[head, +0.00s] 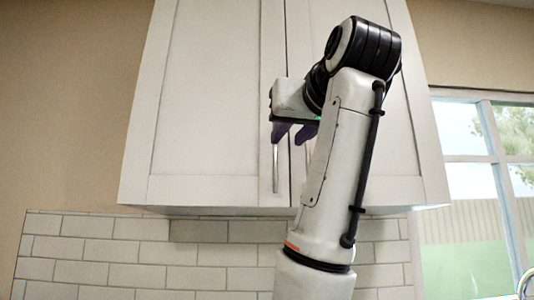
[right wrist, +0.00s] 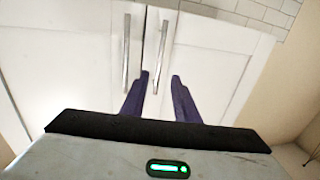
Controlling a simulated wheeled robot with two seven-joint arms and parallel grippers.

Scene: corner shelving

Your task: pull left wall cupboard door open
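The left wall cupboard door (head: 210,95) is the left of two white panelled doors and looks shut. Its upright metal handle (head: 275,170) is near the door's inner edge, with its upper part hidden by my right gripper (head: 291,138). The right wrist view is turned over, so this handle (right wrist: 160,58) shows as the right one of two. In that view my right gripper (right wrist: 161,76) has its purple fingers apart, with the handle lined up between the tips. I cannot tell whether either finger touches it. My left gripper is not in view.
The right cupboard door (head: 400,130) is partly hidden by my right arm; its handle (right wrist: 126,55) is beside my fingers in the wrist view. White tiles (head: 110,250) are below the cupboard. A window (head: 480,180) is at the right. Space left of the cupboard is clear.

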